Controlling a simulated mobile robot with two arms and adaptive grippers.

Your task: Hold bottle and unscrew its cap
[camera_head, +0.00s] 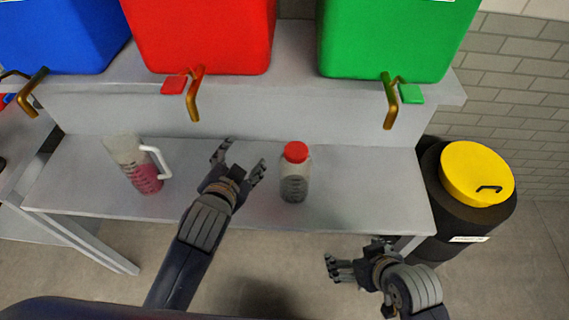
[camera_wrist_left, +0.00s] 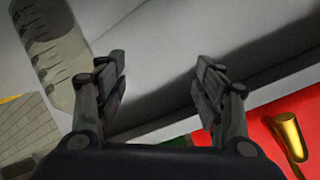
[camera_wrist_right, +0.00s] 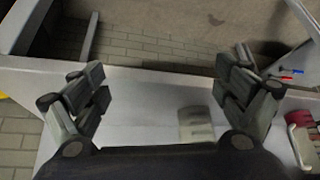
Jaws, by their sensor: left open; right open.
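The bottle (camera_head: 294,187) stands upright on the grey shelf. It is clear, with dark contents or markings and a red cap (camera_head: 296,152). Its marked body fills the upper left of the left wrist view (camera_wrist_left: 50,48), with the cap out of sight. My left gripper (camera_head: 240,160) is open and empty, left of the bottle and apart from it. My right gripper (camera_head: 352,260) is open and empty, in front of the shelf edge, below and right of the bottle. A pale patch low between its fingers in the right wrist view looks like the bottle (camera_wrist_right: 196,124).
A jug (camera_head: 145,175) with pink liquid and a white handle stands left on the shelf (camera_head: 365,190). Blue, red (camera_head: 200,35) and green (camera_head: 395,40) containers with brass taps stand above. A black bin with a yellow lid (camera_head: 477,172) is right. The shelf right of the bottle is clear.

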